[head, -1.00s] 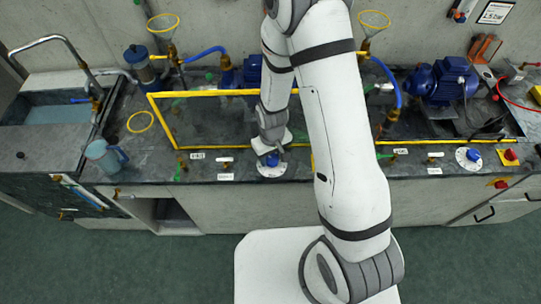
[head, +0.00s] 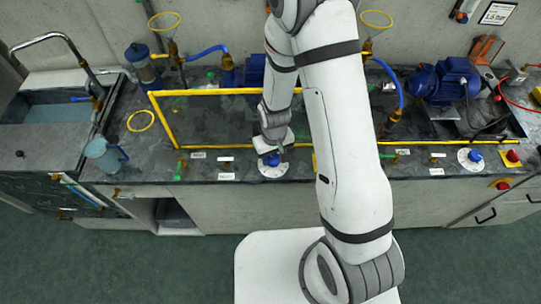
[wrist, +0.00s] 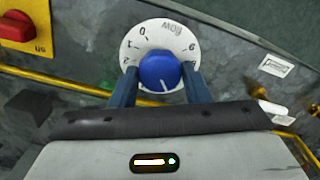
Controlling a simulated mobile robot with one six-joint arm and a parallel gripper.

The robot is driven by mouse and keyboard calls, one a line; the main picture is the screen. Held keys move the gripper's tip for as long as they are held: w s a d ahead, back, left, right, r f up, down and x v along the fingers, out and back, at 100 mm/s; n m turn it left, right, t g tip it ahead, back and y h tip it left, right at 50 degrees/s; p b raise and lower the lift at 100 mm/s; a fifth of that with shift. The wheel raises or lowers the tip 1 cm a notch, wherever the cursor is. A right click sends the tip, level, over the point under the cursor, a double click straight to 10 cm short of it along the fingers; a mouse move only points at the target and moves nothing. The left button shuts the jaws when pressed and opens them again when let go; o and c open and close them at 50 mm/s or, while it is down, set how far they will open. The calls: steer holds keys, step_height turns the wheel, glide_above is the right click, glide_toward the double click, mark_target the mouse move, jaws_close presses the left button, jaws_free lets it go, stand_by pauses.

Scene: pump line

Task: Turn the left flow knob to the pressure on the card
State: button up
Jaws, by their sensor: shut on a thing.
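The left flow knob (wrist: 159,69) is blue and sits on a round white dial marked "flow" (wrist: 137,41), with 0, 1, 2 and 6 readable. The white line on the knob points toward my gripper's palm; the marks there are hidden. My gripper (wrist: 161,84) is shut on the knob, one blue finger on each side. In the head view the knob (head: 273,160) and its dial (head: 272,171) are at the front edge of the bench, under my wrist. The card (head: 497,13) on the back wall, upper right, seems to read 1.5 or 1.6 bar.
A yellow pipe frame (head: 210,92) stands behind the knob. A blue jug (head: 101,152) stands at the left by the sink. Small valves and labels line the bench front.

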steer(key=shift+s+d+f+m+b, duration=0.1)
steer(key=shift+s+f+m+b, duration=0.1)
steer(key=shift+m+b, duration=0.8)
steer(key=shift+m, duration=0.2)
steer(key=shift+r+m+b, duration=0.1)
steer(key=shift+m+b, duration=0.65)
steer(key=shift+m, duration=0.55)
steer(key=o, duration=1)
steer(key=shift+r, duration=0.1)
steer(key=shift+c, duration=0.2)
steer(key=shift+w, duration=0.1)
